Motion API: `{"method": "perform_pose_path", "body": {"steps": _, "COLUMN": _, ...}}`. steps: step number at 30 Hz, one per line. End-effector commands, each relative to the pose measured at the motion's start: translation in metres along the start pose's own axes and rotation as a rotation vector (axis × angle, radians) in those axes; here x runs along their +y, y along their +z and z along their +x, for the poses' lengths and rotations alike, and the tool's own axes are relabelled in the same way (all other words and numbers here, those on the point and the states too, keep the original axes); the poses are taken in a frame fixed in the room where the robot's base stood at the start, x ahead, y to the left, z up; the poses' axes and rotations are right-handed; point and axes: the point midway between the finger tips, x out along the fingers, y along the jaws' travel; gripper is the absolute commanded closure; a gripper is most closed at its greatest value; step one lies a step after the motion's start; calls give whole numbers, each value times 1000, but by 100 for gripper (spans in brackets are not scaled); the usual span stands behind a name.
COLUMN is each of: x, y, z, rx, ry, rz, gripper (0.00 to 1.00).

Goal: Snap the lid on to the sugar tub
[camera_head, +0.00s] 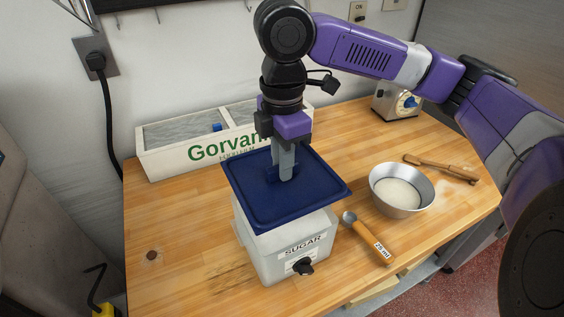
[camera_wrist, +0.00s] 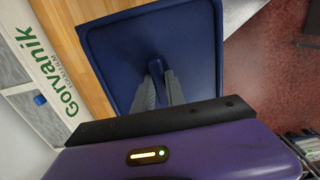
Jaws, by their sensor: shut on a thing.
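The sugar tub (camera_head: 288,260) is a white square tub labelled SUGAR, with a dark knob low on its front, standing near the table's front edge. The dark blue square lid (camera_head: 316,190) is over the tub's top and hides its opening. It looks slightly turned and offset against the tub, and I cannot tell whether it is seated. My gripper (camera_head: 284,174) points down and is shut on the lid's central handle. In the wrist view the lid (camera_wrist: 190,40) fills the middle, with the fingers (camera_wrist: 158,85) on its handle.
A white Gorvanik box (camera_head: 165,158) stands behind the tub, against the wall. A metal bowl (camera_head: 402,207) with white contents and a wooden-handled scoop (camera_head: 368,240) lie to the right. A brush-like wooden tool (camera_head: 440,168) and a dial device (camera_head: 396,103) are farther back. The table's left front (camera_head: 180,250) is clear.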

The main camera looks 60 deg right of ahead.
Motion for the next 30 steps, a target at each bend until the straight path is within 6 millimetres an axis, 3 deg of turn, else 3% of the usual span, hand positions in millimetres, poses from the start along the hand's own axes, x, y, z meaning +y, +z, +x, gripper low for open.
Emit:
{"method": "perform_pose_path", "body": {"steps": 6, "x": 0, "y": -1, "z": -2, "rx": 2, "ry": -4, "rz": -2, "gripper": 100}}
{"method": "perform_pose_path", "body": {"steps": 30, "x": 0, "y": 0, "z": 66, "rx": -1, "ry": -3, "rz": -1, "gripper": 100}}
